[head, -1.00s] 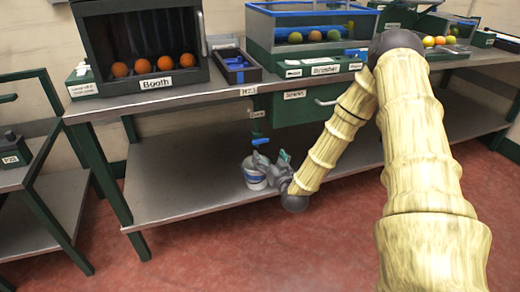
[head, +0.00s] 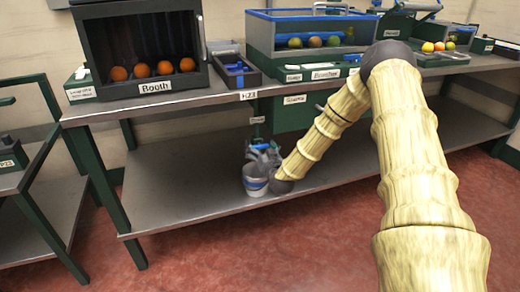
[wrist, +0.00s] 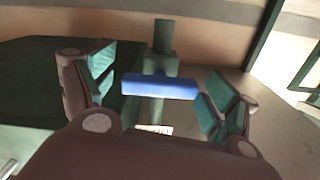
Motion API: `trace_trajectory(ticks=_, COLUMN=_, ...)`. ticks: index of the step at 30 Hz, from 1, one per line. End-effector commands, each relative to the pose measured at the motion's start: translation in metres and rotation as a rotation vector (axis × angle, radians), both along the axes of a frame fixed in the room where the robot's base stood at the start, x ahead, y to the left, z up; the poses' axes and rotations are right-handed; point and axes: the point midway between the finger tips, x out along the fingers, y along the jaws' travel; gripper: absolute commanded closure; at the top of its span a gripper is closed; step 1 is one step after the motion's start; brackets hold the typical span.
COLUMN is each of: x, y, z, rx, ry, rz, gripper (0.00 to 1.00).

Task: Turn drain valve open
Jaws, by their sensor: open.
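The drain valve shows in the wrist view as a blue bar handle (wrist: 160,87) lying crosswise on a green body with a pipe stub (wrist: 164,38) behind it. My gripper (wrist: 160,95) is open, with one teal-padded finger on each side of the handle. I see clear gaps between the pads and the handle's ends. In the head view my gripper (head: 262,155) is under the bench, by the drain below the brusher, and it largely hides the valve.
The lower shelf (head: 170,185) is mostly bare to the left of the bucket. The bench top (head: 220,93) is above my gripper. On it stand the booth (head: 140,50) with several oranges and the brusher tank (head: 310,38) with fruit.

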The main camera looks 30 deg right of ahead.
Motion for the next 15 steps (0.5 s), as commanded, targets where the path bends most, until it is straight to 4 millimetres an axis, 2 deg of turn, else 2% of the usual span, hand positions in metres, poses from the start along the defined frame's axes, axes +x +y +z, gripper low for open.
trace_trajectory(ticks=8, x=0.0007, y=-0.0001, z=0.0001, rx=0.000, ry=0.000, rz=0.000, gripper=0.15)
trace_trajectory(ticks=15, x=0.0005, y=-0.0001, z=0.0000, rx=0.000, ry=0.000, rz=0.000, gripper=0.59)
